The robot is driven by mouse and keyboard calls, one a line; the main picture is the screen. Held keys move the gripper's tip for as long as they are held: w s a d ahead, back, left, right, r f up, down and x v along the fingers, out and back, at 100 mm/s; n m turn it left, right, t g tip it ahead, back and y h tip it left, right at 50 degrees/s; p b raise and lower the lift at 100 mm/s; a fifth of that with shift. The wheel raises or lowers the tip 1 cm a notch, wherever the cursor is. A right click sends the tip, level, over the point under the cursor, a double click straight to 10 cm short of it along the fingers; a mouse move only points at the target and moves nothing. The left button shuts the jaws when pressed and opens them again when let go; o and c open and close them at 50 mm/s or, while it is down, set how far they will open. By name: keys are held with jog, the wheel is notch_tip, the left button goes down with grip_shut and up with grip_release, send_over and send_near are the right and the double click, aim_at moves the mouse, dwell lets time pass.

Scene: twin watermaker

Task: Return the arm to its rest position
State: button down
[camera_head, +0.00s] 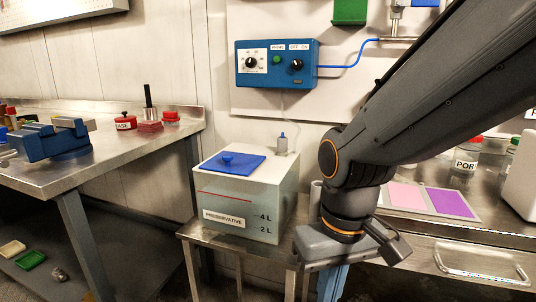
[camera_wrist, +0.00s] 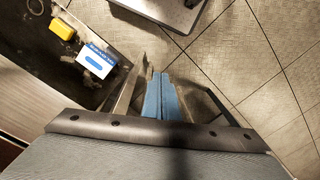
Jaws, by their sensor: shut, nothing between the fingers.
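My gripper (camera_wrist: 160,92) shows in the wrist view with its two blue finger pads together and nothing between them. It points down toward the floor. In the head view my dark arm comes in from the upper right and bends downward in front of the benches. The wrist is right of the white preservative tank (camera_head: 267,197), and my gripper (camera_head: 332,284) hangs below it, partly cut off by the lower edge.
A steel bench (camera_head: 100,158) with a blue vise (camera_head: 50,140) stands at left. The tank has a blue lid (camera_head: 234,163). A blue control box (camera_head: 277,63) is on the wall. A drawer handle (camera_head: 481,263) is at right. Tiled floor (camera_wrist: 265,60) lies open below my gripper.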

jog(key=d+r+m+p, duration=0.3)
jog(key=d+r+p, duration=0.6)
jog(key=p, duration=0.8)
jog(key=shift+s+d+r+h, duration=0.25)
jog(key=shift+s+r+h, duration=0.1)
jog(key=shift+r, duration=0.75)
